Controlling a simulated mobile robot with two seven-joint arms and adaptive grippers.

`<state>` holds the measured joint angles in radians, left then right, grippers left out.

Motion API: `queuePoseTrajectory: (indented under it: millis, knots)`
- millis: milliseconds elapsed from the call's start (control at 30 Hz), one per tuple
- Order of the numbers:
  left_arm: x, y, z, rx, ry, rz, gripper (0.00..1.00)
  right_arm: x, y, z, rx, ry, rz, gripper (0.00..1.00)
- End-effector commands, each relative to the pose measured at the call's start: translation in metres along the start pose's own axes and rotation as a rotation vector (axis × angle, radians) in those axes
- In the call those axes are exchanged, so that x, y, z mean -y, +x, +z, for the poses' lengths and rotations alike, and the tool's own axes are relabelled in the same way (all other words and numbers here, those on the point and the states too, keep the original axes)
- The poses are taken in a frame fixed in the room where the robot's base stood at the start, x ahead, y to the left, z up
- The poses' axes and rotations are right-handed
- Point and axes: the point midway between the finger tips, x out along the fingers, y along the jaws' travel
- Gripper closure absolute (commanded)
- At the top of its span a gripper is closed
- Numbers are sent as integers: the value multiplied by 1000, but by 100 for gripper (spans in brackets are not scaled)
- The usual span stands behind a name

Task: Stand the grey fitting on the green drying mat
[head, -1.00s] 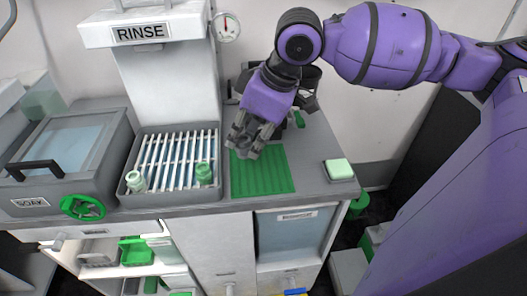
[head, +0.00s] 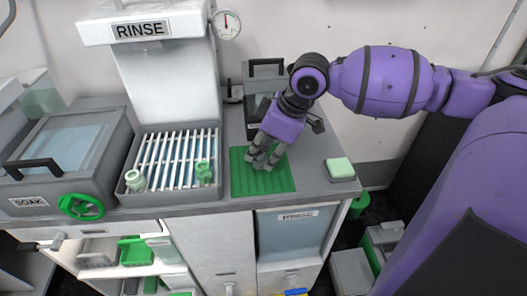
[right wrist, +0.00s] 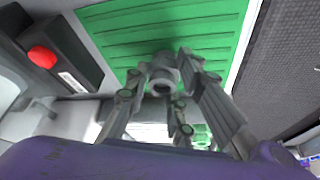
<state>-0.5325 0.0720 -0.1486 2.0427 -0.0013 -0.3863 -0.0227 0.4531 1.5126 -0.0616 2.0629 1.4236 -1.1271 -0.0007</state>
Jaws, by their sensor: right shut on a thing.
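The green drying mat (head: 277,184) lies flat on the grey counter, right of the slatted rinse tray. My right gripper (head: 264,158) points down over the mat's middle. It is shut on the grey fitting, a short ringed piece that shows between the fingertips in the right wrist view (right wrist: 162,76). In the head view the fingers mostly hide the fitting. I cannot tell whether its lower end touches the mat. The mat also shows behind the fingers in the right wrist view (right wrist: 170,28). My left gripper is not in view.
A green sponge on a dish (head: 339,168) is right of the mat. A dark box with a handle (head: 262,85) stands behind the mat. The soak basin (head: 72,145) is at left.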

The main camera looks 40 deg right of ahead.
Motion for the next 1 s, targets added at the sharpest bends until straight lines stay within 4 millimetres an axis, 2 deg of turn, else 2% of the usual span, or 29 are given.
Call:
queuePoseTrajectory:
  millis: [133, 167, 300, 667, 767, 1000]
  knots:
    - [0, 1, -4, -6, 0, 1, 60, 0, 3, 1, 0, 0, 0, 100]
    - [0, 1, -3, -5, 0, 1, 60, 0, 3, 1, 0, 0, 1, 75]
    - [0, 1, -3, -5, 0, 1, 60, 0, 3, 1, 0, 0, 0, 59]
    - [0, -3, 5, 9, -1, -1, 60, 0, -1, 0, 1, 0, 0, 59]
    - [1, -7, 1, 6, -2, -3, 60, -1, -15, 0, 1, 1, 2, 59]
    - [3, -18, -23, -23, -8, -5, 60, 0, -69, -1, 0, 0, 3, 59]
